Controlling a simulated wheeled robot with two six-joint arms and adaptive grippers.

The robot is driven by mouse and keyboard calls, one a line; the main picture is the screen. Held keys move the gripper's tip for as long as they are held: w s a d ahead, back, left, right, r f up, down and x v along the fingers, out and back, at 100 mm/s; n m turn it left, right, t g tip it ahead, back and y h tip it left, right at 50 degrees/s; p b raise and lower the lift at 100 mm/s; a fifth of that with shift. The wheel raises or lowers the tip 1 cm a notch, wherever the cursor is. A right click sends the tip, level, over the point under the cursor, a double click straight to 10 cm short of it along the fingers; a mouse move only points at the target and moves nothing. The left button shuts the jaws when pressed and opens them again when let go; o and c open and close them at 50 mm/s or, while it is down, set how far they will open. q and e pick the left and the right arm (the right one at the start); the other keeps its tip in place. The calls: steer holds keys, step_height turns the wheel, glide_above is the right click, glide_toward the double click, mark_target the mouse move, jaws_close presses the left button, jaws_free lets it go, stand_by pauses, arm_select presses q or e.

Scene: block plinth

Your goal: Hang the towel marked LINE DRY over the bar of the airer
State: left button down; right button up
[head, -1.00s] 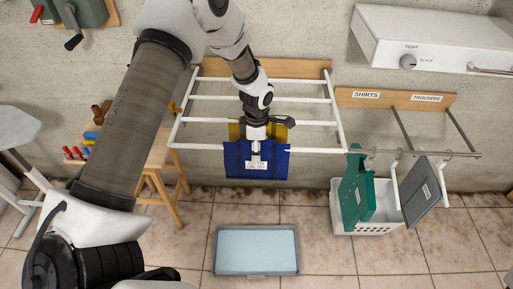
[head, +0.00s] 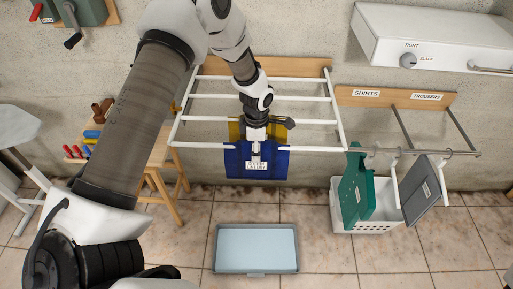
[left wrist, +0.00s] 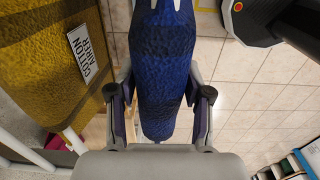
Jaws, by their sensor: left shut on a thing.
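The blue towel (head: 272,172) hangs at the front bar of the white airer, with a white label (head: 257,164) that seems to read LINE DRY. My left gripper (head: 256,152) points down and is shut on the blue towel. In the left wrist view the blue towel (left wrist: 163,70) runs between the fingers (left wrist: 160,112). The airer (head: 205,97) is fixed to the wall. The towel and gripper hide the front bar's middle, so I cannot tell if the cloth lies over it. My right gripper is not in view.
A yellow towel (head: 235,130) hangs just behind the blue one; its label (left wrist: 85,53) reads COTTON AIRER. A light blue tray (head: 257,247) lies on the floor below.

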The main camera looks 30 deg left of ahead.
arm_select(q)
steer(key=shift+f, duration=0.15)
jaws_free()
stand_by(0.4)
step_height(320, 180, up, 5)
steer(key=p, duration=0.4)
stand_by(0.4)
